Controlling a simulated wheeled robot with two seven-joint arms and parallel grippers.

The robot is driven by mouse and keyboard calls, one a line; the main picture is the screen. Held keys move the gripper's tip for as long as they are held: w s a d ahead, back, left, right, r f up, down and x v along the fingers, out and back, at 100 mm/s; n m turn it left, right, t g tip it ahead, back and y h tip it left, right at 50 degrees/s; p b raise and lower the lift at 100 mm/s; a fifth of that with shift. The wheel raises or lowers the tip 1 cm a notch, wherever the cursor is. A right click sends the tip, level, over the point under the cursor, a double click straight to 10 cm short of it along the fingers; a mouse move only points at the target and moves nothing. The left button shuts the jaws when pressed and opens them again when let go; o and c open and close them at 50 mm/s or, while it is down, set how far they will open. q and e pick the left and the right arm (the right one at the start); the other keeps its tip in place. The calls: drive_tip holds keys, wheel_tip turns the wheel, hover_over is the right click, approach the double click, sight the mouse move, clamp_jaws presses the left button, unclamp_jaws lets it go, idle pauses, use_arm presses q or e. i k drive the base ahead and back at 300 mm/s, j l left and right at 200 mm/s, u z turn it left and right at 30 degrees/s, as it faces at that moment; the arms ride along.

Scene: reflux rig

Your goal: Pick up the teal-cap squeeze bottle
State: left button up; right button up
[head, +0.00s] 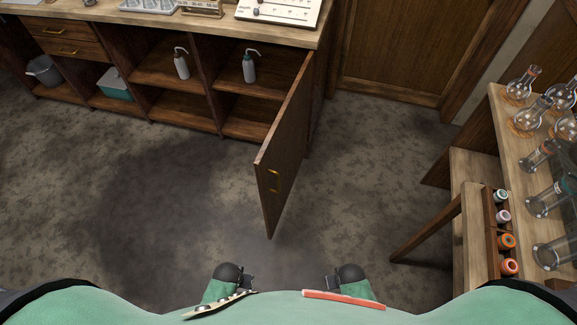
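Two small squeeze bottles with bent spouts stand upright on the upper shelves of the low wooden cabinet. The left squeeze bottle (182,68) is in one bay and the right squeeze bottle (249,71) in the bay beside it. Both are pale and small in the head view, and I cannot tell for sure which cap is teal. My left gripper (250,282) and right gripper (331,283) are low in the picture, close to my body and far from the bottles. Their fingers are too small and foreshortened to show whether they are open.
A wooden cabinet door (285,145) stands swung open, jutting into the room right of the bottles. A grey bucket (43,71) and teal bin (115,87) sit in left bays. A bench with glass flasks (520,88) stands at right. Floor before the cabinet is clear.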

sight(248, 63)
drive_tip(key=u, duration=0.25)
drive_tip(key=i+j+u, duration=0.3)
drive_tip(key=j+u, duration=0.15)
drive_tip(key=i+j+u, duration=0.45)
drive_tip(key=i+j+z, duration=0.2)
drive_tip(key=i, duration=0.15)
drive_tip(key=i+j+z, duration=0.1)
drive_tip(key=i+z, duration=0.15)
drive_tip(key=i, duration=0.1)
